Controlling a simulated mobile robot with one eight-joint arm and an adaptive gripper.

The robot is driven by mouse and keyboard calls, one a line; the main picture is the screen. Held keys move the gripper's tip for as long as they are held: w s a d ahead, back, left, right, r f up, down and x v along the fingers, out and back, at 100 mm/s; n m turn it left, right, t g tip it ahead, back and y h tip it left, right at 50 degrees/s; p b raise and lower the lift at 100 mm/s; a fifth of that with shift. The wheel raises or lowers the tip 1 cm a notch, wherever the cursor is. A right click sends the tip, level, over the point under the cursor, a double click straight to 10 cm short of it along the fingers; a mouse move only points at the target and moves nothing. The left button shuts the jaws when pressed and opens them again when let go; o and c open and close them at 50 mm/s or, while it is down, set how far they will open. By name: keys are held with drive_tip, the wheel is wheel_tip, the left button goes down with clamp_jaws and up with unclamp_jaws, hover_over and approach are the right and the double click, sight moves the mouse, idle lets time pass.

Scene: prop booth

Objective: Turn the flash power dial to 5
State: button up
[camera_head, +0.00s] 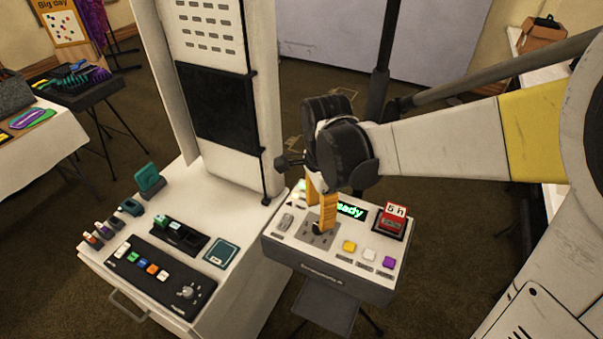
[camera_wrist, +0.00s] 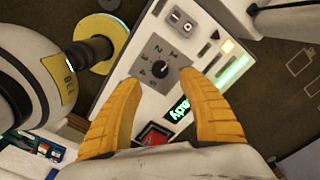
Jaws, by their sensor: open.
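The flash power dial (camera_wrist: 159,70) is a small dark knob on a grey square plate with marks around it, in the wrist view. Its pointer setting is too small to read surely. In the head view, the plate (camera_head: 304,240) is partly hidden by my gripper (camera_head: 322,206). The yellow-orange fingers are open and point down over the dial. In the wrist view, my gripper (camera_wrist: 160,82) has one finger on each side of the knob, with clear gaps. I cannot tell how far the tips are above the plate. The dial sits on a white console (camera_head: 280,250).
Yellow (camera_head: 349,246), white (camera_head: 369,254) and purple (camera_head: 389,262) buttons line the front. A white cabinet (camera_head: 240,260) adjoins at left.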

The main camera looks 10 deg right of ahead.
sight(318, 228)
wheel_tip(318, 228, down, 6)
drive_tip(key=shift+b, duration=0.8)
clamp_jaws()
